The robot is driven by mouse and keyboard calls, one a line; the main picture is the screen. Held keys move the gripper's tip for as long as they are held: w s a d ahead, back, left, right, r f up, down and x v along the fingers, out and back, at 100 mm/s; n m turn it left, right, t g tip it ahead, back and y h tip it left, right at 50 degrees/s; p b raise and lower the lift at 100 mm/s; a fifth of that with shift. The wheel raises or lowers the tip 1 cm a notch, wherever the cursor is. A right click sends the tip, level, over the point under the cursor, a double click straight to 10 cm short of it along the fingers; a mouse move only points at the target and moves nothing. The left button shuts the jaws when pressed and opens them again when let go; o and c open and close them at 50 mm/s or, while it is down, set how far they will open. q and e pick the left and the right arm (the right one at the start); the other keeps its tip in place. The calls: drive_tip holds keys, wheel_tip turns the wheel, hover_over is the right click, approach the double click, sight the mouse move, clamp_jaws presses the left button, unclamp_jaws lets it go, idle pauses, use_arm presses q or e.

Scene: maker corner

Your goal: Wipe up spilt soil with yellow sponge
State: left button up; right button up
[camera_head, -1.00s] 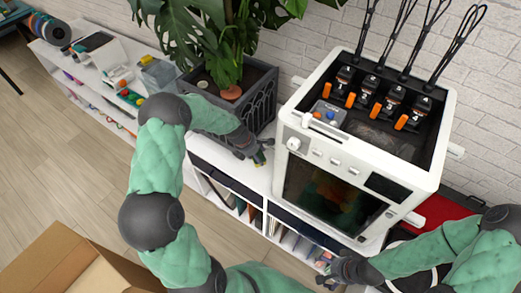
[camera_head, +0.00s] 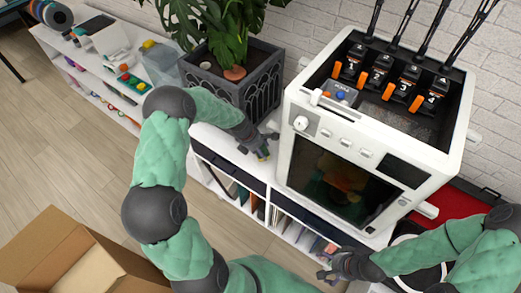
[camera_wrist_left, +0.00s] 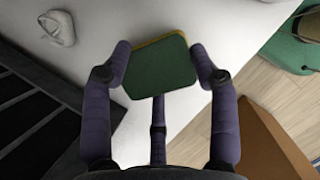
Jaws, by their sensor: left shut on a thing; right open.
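My left gripper (camera_head: 262,154) is shut on the sponge, low over the white shelf top between the planter and the printer. In the left wrist view the sponge (camera_wrist_left: 160,72) shows a dark green face with a thin yellow edge, held between the fingers (camera_wrist_left: 160,75). I cannot make out any spilt soil in these frames. My right gripper (camera_head: 335,266) is open and empty in front of the shelf, below the printer.
An open cardboard box (camera_head: 50,245) is on the floor at lower left. Small items crowd the shelf's far left.

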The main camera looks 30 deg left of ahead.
sight(264, 145)
use_arm(q)
drive_tip(key=shift+f+b, duration=0.35)
drive_tip(key=shift+f, duration=0.5)
use_arm(e)
drive_tip(key=shift+f, duration=0.35)
idle(0.3)
use_arm(q)
drive_tip(key=shift+w+r+p, duration=0.15)
drive_tip(key=shift+w+p, duration=0.2)
drive_tip(key=shift+w, duration=0.35)
drive_tip(key=shift+w+a+r, duration=0.15)
drive_tip(key=shift+w+r, duration=0.35)
drive_tip(key=shift+w, duration=0.3)
drive_tip(key=shift+r+p, duration=0.15)
drive_tip(key=shift+p, duration=0.45)
drive_tip(key=shift+s+f+p, duration=0.2)
drive_tip(key=shift+s+p, duration=0.45)
drive_tip(key=shift+s, duration=0.35)
drive_tip(key=shift+s+d+f, duration=0.25)
drive_tip(key=shift+s+r, duration=0.1)
use_arm(e)
wheel_tip(264, 145, up, 4)
drive_tip(key=shift+f, duration=0.25)
